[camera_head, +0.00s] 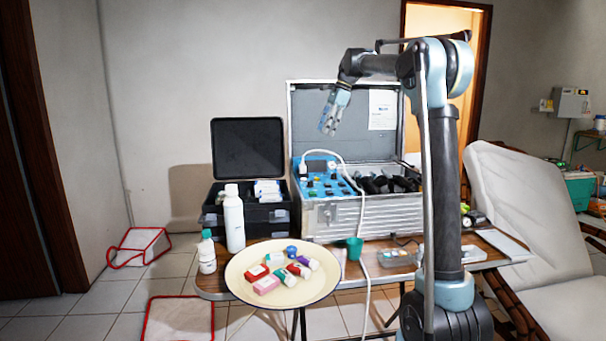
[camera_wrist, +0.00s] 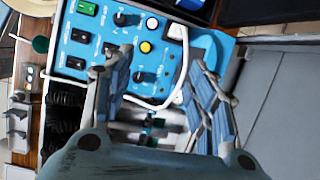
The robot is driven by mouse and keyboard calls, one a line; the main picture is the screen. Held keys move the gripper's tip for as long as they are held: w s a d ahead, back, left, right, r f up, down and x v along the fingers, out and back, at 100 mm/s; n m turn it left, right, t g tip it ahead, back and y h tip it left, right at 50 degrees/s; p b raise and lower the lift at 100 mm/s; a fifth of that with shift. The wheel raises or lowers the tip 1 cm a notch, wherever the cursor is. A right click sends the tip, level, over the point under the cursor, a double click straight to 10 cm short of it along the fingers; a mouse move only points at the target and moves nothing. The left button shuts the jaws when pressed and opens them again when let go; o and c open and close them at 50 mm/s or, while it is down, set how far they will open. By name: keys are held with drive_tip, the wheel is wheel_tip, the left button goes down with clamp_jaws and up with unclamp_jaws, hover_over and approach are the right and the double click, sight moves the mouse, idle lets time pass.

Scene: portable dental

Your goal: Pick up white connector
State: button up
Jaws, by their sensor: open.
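My gripper (camera_head: 328,128) is open and empty above the blue control panel of the metal case, pointing down. In the wrist view its two fingers (camera_wrist: 163,60) are spread apart over the panel (camera_wrist: 213,43). A small white fitting (camera_wrist: 177,32) sits on the panel just beyond the fingertips; it looks like the white connector, but I cannot be sure. A white hose (camera_wrist: 185,62) runs from beside it and curves between the fingers. The same hose (camera_head: 338,155) arcs over the panel in the head view. The fingers appear apart from the fitting, and part of the panel is hidden behind them.
The case's raised lid (camera_head: 305,115) stands behind my gripper. Black handpieces (camera_head: 385,184) fill the case's right side. A black open box (camera_head: 247,148), a white bottle (camera_head: 233,220) and a plate (camera_head: 245,289) with small containers stand nearby.

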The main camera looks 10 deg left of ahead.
drive_tip(key=w+a, duration=0.3)
approach(303, 163)
drive_tip(key=shift+m, duration=0.4)
drive_tip(key=x, duration=0.5)
drive_tip(key=shift+w+d+f, duration=0.1)
drive_tip(key=shift+w, duration=0.15)
drive_tip(key=shift+x, duration=2.7)
drive_tip(key=shift+w, duration=0.15)
drive_tip(key=c, duration=1.1)
